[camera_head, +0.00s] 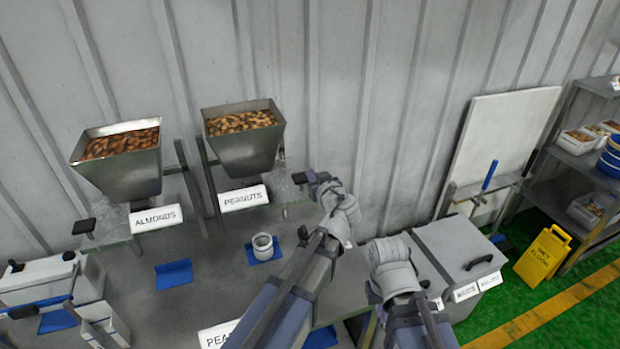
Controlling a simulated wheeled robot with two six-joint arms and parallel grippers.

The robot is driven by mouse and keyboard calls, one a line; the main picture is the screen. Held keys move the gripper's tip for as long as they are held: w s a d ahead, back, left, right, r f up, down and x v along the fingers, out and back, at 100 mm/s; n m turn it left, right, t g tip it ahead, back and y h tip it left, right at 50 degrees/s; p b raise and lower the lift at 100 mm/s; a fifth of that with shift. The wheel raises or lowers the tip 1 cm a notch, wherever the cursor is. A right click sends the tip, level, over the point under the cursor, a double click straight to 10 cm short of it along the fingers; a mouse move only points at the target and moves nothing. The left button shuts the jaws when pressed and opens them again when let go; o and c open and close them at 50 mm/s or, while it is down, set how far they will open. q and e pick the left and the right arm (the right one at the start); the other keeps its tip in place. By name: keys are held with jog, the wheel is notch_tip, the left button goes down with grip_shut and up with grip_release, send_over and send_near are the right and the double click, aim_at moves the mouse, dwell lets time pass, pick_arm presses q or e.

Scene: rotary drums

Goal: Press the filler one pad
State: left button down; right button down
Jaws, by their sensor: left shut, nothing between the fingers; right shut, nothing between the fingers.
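Two metal hoppers stand at the back of the grey table, one labelled ALMONDS (122,165) and one labelled PEANUTS (243,145). A dark pad (300,177) sticks out to the right of the peanut hopper, and a similar one (84,227) to the left of the almond hopper. No label shows which is filler one. My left gripper (320,182) is shut and empty at the right-hand pad; I cannot tell whether it touches. My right gripper (386,254) is shut and empty, lower and further right; its fingertips are mostly hidden.
A small white cup (263,246) stands on a blue mat below the peanut hopper. Another blue mat (174,274) lies bare to its left. A grey lidded box (458,256) stands right of my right gripper. A yellow floor sign (542,256) and a shelf are further right.

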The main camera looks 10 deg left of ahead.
pick_arm(q)
jog(key=b, duration=0.2)
send_over(303, 181)
notch_tip(303, 181, down, 2)
notch_tip(303, 181, down, 2)
jog(key=shift+w+f+b, duration=0.1)
jog(key=shift+b, duration=0.8)
jog(key=shift+f+b, duration=0.9)
